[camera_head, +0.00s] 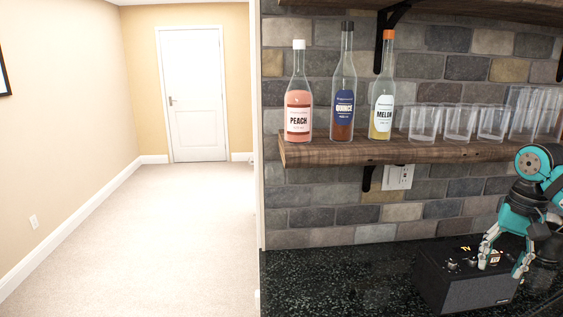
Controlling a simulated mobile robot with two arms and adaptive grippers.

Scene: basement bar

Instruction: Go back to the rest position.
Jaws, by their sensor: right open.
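My right gripper (503,262) is at the lower right of the head view, its fingers pointing down over the black speaker (463,291) on the dark counter. The fingers are spread apart, with nothing seen held between them. One finger is in front of the speaker's top near its knobs; I cannot tell whether it touches. My right arm comes in from the right edge, close to the shelf's underside. My left gripper is not in view.
A wooden shelf (345,153) above the counter holds a peach bottle (298,105), a quince bottle (343,95), a melon bottle (383,100) and several clear glasses (460,122). The counter (335,283) left of the speaker is clear. An empty hallway lies at left.

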